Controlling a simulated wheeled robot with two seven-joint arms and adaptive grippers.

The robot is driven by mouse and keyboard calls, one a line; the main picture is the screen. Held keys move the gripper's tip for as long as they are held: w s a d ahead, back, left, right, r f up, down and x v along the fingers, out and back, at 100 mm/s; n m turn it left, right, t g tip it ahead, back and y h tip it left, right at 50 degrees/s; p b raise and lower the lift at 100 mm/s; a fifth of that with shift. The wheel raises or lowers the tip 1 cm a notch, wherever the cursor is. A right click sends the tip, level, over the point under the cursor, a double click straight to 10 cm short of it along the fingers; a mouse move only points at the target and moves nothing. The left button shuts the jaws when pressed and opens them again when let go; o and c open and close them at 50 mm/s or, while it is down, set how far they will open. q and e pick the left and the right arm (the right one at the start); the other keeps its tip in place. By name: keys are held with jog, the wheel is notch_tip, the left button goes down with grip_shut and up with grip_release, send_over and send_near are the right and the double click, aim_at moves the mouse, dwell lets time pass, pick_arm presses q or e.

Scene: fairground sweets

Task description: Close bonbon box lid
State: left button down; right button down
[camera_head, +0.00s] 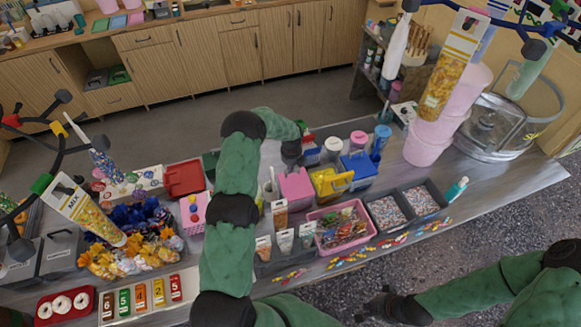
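Several small coloured boxes stand on the grey counter. A pink box (296,189) is near the middle, with a yellow box (325,186) and a blue box (358,168) to its right. A red box (185,179) stands to the left, beyond my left arm. I cannot tell for certain which is the bonbon box, or how its lid stands. My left gripper (293,158) hangs just behind the pink box; its fingers are too small and hidden to read. My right gripper (378,308) is low in front of the counter, over the floor, dark and unclear.
A pink tray of wrapped sweets (366,215) and grey bins (407,228) stand at the front of the counter. Loose sweets (350,256) lie along the front edge. Pink buckets (424,147) and a metal machine (492,128) are at right. Hanging bags are at both sides.

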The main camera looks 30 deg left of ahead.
pick_arm(q)
jog(key=shift+f, duration=0.1)
jog(key=shift+f, duration=0.1)
dwell(0.3)
jog(key=f+b, duration=0.1)
jog(key=b, duration=0.2)
jog(key=shift+w+a+f, duration=0.2)
jog(key=shift+a+f, duration=0.1)
jog(key=shift+f, duration=0.2)
jog(key=shift+s+d, duration=0.1)
jog(key=shift+s, duration=0.05)
